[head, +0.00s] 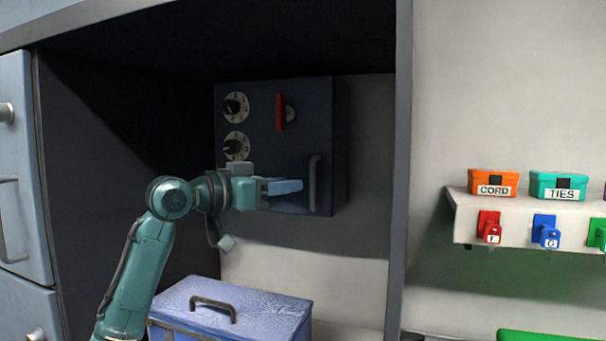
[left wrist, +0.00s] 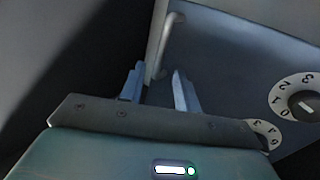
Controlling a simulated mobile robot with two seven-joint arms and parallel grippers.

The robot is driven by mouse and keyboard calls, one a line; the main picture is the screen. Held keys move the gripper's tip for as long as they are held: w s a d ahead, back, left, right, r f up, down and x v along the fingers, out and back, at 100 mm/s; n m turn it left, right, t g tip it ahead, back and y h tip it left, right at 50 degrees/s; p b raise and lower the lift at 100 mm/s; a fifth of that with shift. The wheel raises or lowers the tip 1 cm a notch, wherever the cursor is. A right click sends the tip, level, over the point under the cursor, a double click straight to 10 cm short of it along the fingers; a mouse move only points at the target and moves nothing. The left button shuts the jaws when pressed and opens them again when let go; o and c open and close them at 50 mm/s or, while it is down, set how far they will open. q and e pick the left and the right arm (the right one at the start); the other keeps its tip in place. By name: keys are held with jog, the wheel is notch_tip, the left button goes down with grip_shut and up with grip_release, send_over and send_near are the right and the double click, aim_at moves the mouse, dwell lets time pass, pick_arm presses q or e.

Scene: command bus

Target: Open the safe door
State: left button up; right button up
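The safe (head: 262,170) is a dark blue box on the wall inside a recess, its door shut. Its front has two round dials (head: 236,107), a red lever (head: 280,111) and a grey vertical bar handle (head: 314,184) at the lower right. My left gripper (head: 286,187) is in front of the door, just left of the handle. In the left wrist view its two fingers (left wrist: 158,88) are apart, with the handle (left wrist: 160,48) ahead of and partly between their tips. I cannot tell whether they touch it. My right gripper is not in view.
A blue chest (head: 260,305) with a top handle stands below the safe. The recess has a dark side post (head: 398,200) at the right. Further right, a shelf (head: 520,225) holds an orange CORD box (head: 494,181) and a teal TIES box (head: 557,186).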

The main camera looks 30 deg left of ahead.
pick_arm(q)
jog(key=p+x, duration=0.1)
jog(key=x, duration=0.4)
grip_shut()
dwell(0.3)
